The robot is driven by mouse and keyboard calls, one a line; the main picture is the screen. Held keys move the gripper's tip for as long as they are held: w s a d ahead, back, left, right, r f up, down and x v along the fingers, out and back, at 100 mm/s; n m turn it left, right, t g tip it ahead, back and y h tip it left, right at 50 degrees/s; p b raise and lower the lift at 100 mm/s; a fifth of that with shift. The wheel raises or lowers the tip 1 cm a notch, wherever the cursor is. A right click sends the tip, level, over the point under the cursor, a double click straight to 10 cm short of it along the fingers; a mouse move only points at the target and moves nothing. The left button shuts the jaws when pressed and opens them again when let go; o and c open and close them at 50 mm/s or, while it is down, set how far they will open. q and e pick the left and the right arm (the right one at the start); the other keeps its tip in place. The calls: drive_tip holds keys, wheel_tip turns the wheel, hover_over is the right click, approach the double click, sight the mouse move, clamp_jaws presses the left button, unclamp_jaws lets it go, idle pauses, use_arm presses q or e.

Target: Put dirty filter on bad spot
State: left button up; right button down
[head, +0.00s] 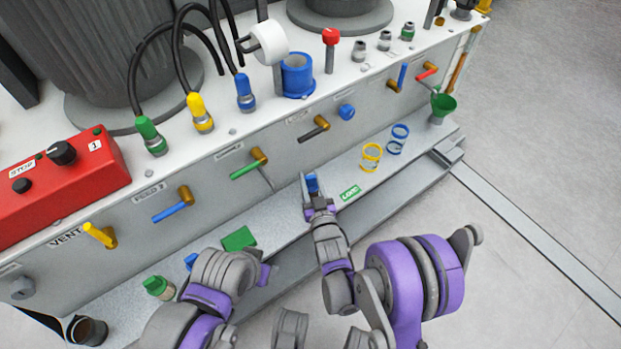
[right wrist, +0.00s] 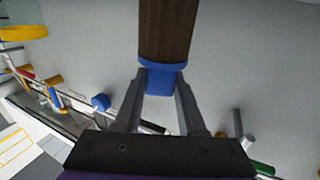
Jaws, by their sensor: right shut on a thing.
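My right gripper (head: 312,190) is shut on the blue end (head: 312,183) of a filter, just in front of the panel above the ledge. In the right wrist view the fingers (right wrist: 160,95) clasp this blue end (right wrist: 161,79), and the filter's dark brown body (right wrist: 167,30) extends away beyond it. Whether it touches anything is not clear. No spot marked bad can be read. My left arm's wrist (head: 222,272) is over the lower left of the ledge; its fingers cannot be made out.
The ledge holds a green LOAD label (head: 349,193), a yellow ring stand (head: 371,157), a blue one (head: 398,139), a green square (head: 238,239) and a green-capped fitting (head: 158,287). Coloured valve handles, such as a green one (head: 245,169), jut from the panel. Open floor lies right.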

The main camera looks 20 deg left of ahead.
drive_tip(key=shift+w+a+f, duration=0.2)
drive_tip(key=shift+w+a, duration=0.05)
drive_tip(key=shift+s+d+r, duration=0.1)
drive_tip(key=shift+s, duration=0.1)
drive_tip(key=shift+f, duration=0.2)
drive_tip(key=c, duration=0.5)
unclamp_jaws()
